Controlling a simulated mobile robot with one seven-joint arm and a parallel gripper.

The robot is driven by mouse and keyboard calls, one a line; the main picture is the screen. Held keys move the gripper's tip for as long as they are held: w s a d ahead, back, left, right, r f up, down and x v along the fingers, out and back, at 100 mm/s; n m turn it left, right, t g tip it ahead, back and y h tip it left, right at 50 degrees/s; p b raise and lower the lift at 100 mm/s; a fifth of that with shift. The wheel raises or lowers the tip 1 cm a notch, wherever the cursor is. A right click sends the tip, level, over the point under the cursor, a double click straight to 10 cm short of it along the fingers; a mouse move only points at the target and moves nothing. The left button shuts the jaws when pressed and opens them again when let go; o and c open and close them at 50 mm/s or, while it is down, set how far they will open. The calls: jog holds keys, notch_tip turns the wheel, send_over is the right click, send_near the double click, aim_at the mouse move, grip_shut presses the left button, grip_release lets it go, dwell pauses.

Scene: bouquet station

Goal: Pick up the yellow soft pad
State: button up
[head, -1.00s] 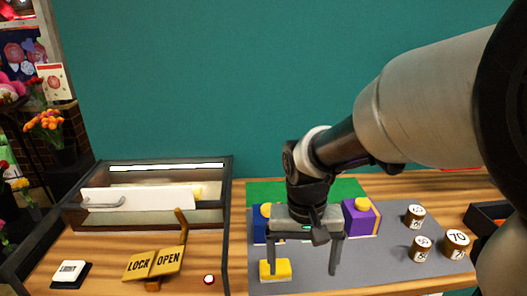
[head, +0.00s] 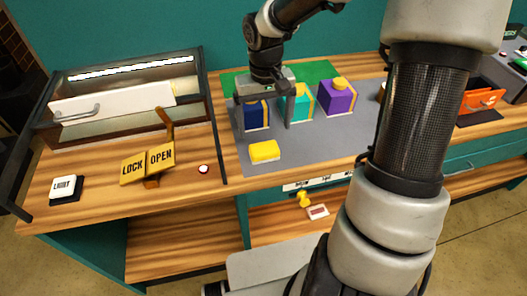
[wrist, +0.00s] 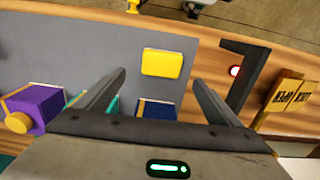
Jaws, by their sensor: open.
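The yellow soft pad (head: 264,151) lies flat on the grey mat (head: 320,140) near its front left corner. My gripper (head: 264,115) is open and empty. In the head view it appears behind the pad, in front of the navy box (head: 257,114) and the teal box (head: 299,106), partly covering both. In the wrist view the pad (wrist: 162,63) shows fully, just beyond and between my two fingertips (wrist: 160,80). Nothing touches the pad.
A purple box (head: 337,97) stands right of the teal one. Left are a LOCK/OPEN lever sign (head: 149,162), a small red-and-white button (head: 203,169), a light switch (head: 65,188) and a glass-fronted case (head: 125,100). An orange drawer (head: 483,100) is at the right. Mat around the pad is clear.

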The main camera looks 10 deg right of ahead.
aim_at(264, 148)
jog(key=f, duration=0.8)
jog(key=shift+s+a+f+b, duration=0.15)
jog(key=shift+s+f+b, duration=0.05)
jog(key=shift+f+b, duration=0.2)
jog(key=shift+c, duration=0.5)
jog(key=c, duration=1.1)
